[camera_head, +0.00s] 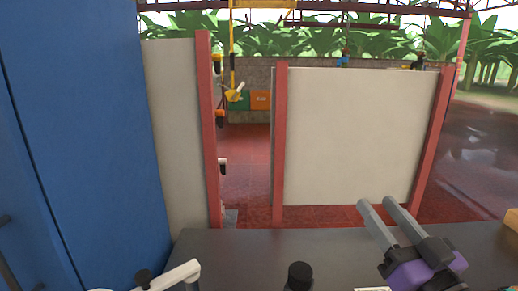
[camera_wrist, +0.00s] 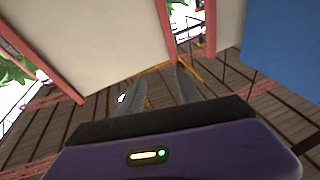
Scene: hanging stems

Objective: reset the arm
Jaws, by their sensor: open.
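My gripper (camera_head: 375,207) is at the lower right in the head view, with its two grey fingers pointing up and to the left and its purple body below. The fingers are apart with nothing between them. In the wrist view my gripper (camera_wrist: 160,88) shows its two fingers spread and empty, above the purple body. It is above the dark grey counter in the head view and touches nothing that I can see. No hanging stems can be made out in either view.
A dark grey counter (camera_head: 240,250) spans the bottom, with a black-topped object (camera_head: 299,275) near its front edge. A tall blue cabinet (camera_head: 85,130) blocks the left. Pale panels (camera_head: 355,135) between red posts (camera_head: 280,150) stand behind, with a gap onto red floor (camera_head: 245,165).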

